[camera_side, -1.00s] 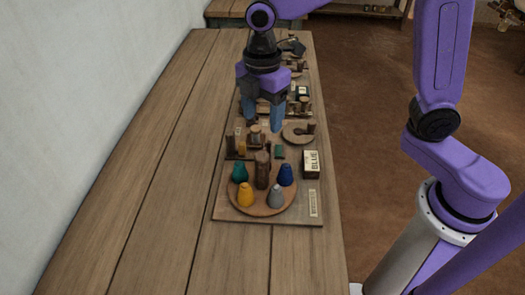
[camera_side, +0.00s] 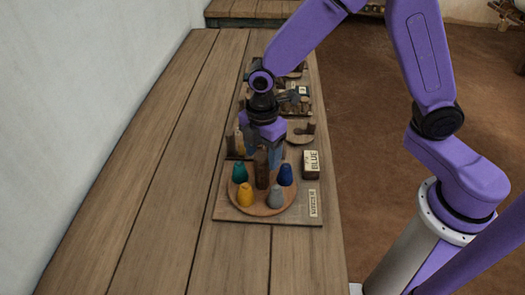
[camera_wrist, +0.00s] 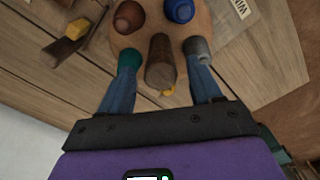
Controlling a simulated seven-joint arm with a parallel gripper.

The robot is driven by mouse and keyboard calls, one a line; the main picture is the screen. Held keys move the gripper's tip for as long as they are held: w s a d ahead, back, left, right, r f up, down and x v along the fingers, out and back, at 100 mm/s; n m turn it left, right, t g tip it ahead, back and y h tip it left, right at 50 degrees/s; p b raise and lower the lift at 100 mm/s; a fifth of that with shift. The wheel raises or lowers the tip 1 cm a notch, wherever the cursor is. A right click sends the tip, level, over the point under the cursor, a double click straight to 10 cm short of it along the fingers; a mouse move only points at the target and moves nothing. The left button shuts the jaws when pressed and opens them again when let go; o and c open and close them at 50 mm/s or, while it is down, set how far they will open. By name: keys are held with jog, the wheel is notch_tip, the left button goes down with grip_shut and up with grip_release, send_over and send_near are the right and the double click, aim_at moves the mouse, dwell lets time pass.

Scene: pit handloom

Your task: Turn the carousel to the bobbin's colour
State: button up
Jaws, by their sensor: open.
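The carousel (camera_side: 262,209) is a round wooden disc with a brown upright post (camera_side: 262,172) at its middle. Around the post stand a teal cone (camera_side: 240,173), a yellow cone (camera_side: 245,195), a grey cone (camera_side: 275,196) and a blue cone (camera_side: 286,175). The wrist view also shows a brown cone (camera_wrist: 128,17). My gripper (camera_wrist: 162,64) is open, its blue fingers on either side of the post in that view. In the side view my gripper (camera_side: 261,157) is at the post, partly hidden behind it. I cannot tell whether it touches. No bobbin is clearly identifiable.
A box marked BLUE (camera_side: 311,164) stands right of the carousel. A label reading WINDER (camera_side: 313,203) lies on the board. A yellow block (camera_wrist: 76,29) sits on a dark wooden piece. More wooden fittings lie behind. The table is bare to the left.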

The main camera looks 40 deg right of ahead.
grip_shut()
jog(key=shift+n, duration=0.3)
jog(key=n, duration=1)
jog(key=shift+w, duration=0.1)
jog(key=shift+a+n, duration=0.1)
jog(key=shift+n, duration=1.6)
grip_release()
